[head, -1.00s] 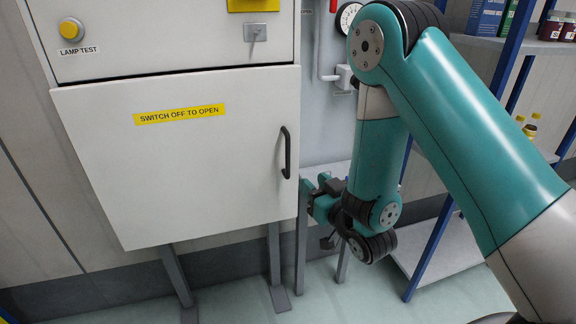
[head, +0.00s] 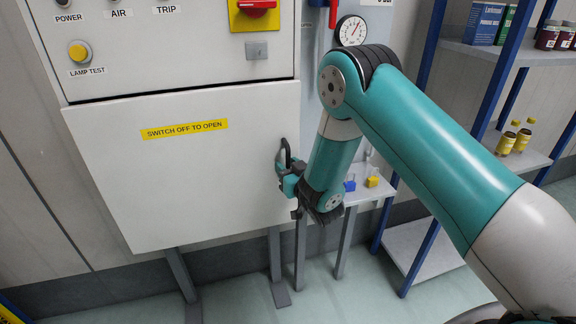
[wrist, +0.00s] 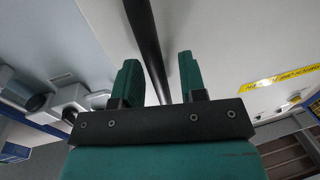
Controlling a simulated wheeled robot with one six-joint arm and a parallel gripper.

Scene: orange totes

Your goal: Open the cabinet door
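The cabinet door (head: 190,185) is a pale grey panel with a yellow "SWITCH OFF TO OPEN" label (head: 184,129). Gaps show between the bar and both fingers. A red switch (head: 258,4) on a yellow plate is above the door, cut off by the top edge.
A control panel with a yellow lamp-test button (head: 79,52) is above the door. A small white table (head: 365,192) with blue and yellow items stands right of the cabinet. A blue-posted shelf (head: 480,52) with bottles and jars is farther right. Open floor lies below the door.

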